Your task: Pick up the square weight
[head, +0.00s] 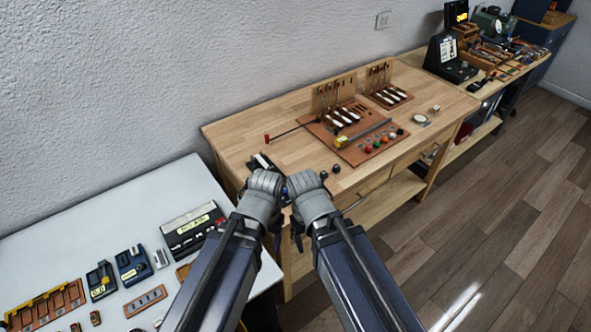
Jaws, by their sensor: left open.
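I cannot pick out the square weight for certain. A small grey metal block (161,259) stands on the white table (165,195) at the left, but it is too small to identify. My left gripper (263,164) is open at the near left corner of the wooden workbench (240,135), apart from the grey block. My right arm's wrist (307,184) is close beside it. The right gripper's fingers are hidden or too small to read.
A reddish-brown board (350,155) with tools and coloured knobs lies on the workbench. A black case (193,230), a slotted tray (45,306) and small devices stand on the white table. The workbench's left part is mostly clear. A cluttered bench (505,68) stands at the back right.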

